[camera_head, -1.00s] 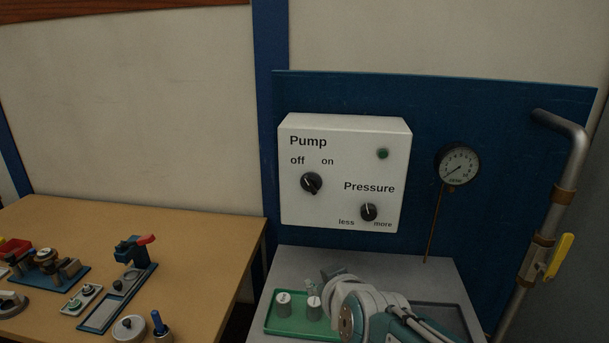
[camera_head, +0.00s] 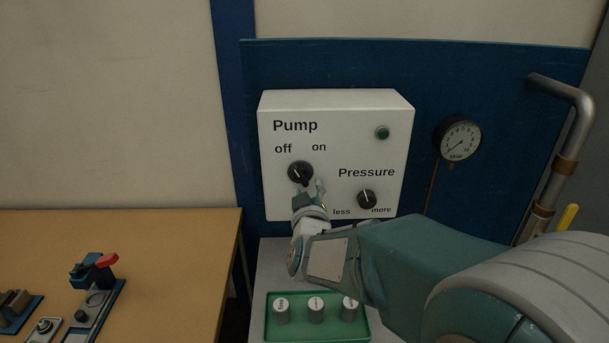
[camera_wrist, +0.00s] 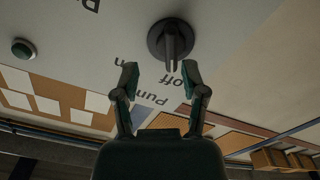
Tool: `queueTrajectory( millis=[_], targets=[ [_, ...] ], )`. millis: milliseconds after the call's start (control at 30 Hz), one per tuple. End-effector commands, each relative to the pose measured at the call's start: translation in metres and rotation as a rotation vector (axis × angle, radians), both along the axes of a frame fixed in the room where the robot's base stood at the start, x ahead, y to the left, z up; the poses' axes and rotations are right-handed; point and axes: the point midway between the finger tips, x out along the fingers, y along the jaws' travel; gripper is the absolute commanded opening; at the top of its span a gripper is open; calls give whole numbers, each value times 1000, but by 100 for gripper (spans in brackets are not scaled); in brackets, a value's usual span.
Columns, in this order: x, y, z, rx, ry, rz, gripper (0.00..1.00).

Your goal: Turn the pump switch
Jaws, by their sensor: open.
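The pump switch (camera_head: 300,173) is a round black knob with a raised ridge, low left on the white panel box (camera_head: 388,158), under the words off and on. In the wrist view the picture is upside down; the switch (camera_wrist: 171,42) is just beyond the fingertips, and its ridge points roughly towards "off". My gripper (camera_head: 309,193) is just below the switch in the head view. In the wrist view my gripper (camera_wrist: 159,74) has its two fingers apart with nothing between them. Whether a fingertip touches the panel is unclear.
The pressure knob (camera_head: 367,199) is right of my gripper. A green lamp (camera_head: 382,133) is at the panel's upper right. A gauge (camera_head: 460,138) and a bent pipe (camera_head: 567,100) stand further right. A green tray (camera_head: 368,327) with several grey cylinders lies below my arm.

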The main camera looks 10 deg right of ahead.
Motion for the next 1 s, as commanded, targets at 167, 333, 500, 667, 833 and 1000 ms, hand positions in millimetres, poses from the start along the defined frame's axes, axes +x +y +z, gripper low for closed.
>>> queueTrajectory(
  millis=[167,333,500,667,833,1000],
  targets=[
    [33,-1,-1,-3,2,1,56],
    [52,-8,-1,-1,1,2,56],
    [59,-13,-1,3,2,3,56],
    [59,-11,0,1,2,3,56],
    [59,-9,-1,-1,1,3,0],
    [58,-8,0,0,-1,4,0]
  ],
)
